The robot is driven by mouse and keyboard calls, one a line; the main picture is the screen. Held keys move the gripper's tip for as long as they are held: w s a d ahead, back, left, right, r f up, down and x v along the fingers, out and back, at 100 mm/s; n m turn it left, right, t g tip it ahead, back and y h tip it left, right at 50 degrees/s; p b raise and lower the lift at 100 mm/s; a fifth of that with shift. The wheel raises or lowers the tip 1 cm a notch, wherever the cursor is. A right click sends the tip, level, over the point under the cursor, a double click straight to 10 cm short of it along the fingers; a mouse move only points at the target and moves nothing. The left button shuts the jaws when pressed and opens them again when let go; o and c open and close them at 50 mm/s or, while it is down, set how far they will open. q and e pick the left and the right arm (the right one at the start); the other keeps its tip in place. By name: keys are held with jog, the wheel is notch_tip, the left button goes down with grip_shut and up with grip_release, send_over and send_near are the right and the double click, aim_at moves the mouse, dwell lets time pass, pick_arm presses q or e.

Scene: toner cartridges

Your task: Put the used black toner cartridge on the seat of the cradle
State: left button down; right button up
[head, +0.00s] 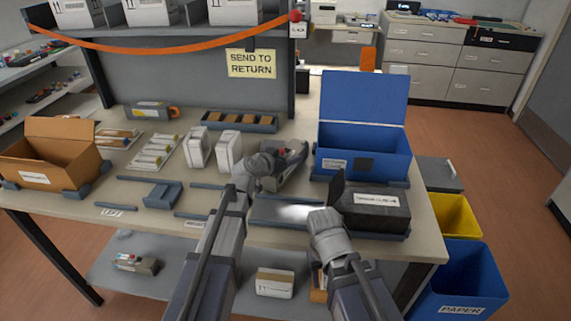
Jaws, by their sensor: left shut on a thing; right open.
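My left gripper (268,167) is shut on a dark grey-black piece with a small red spot, which looks like the used black toner cartridge (291,157). It is above the middle of the bench, and the gripper hides its left part. A small blue-grey holder that looks like the cradle (163,194) stands to the left on the bench, with its seat bare. My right gripper (333,200) is open, at the front of the bench beside a labelled black box. Its fingertips are hard to make out.
The black box (376,211) lies front right. Behind it stands an open blue box (365,152). White packs (228,150) and a dark tray (240,122) are behind the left gripper. An open cardboard box (50,152) is far left. A flat blue-grey tray (285,212) lies front centre.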

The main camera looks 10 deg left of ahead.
pick_arm(q)
jog(key=shift+f, duration=0.35)
pick_arm(e)
jog(key=shift+f, duration=0.35)
pick_arm(q)
jog(key=shift+f, duration=0.15)
grip_release()
pick_arm(e)
jog(key=shift+f, duration=0.15)
pick_arm(q)
jog(key=shift+r, duration=0.2)
jog(key=p+v, duration=0.4)
jog(key=v, duration=0.6)
jog(key=shift+s+a+r, duration=0.1)
jog(key=shift+s+r, duration=0.05)
jog(key=shift+r, duration=0.05)
jog(key=shift+p+v, duration=0.35)
jog(key=shift+v, duration=0.45)
pick_arm(e)
notch_tip(320, 180, up, 5)
jog(key=shift+f, duration=0.1)
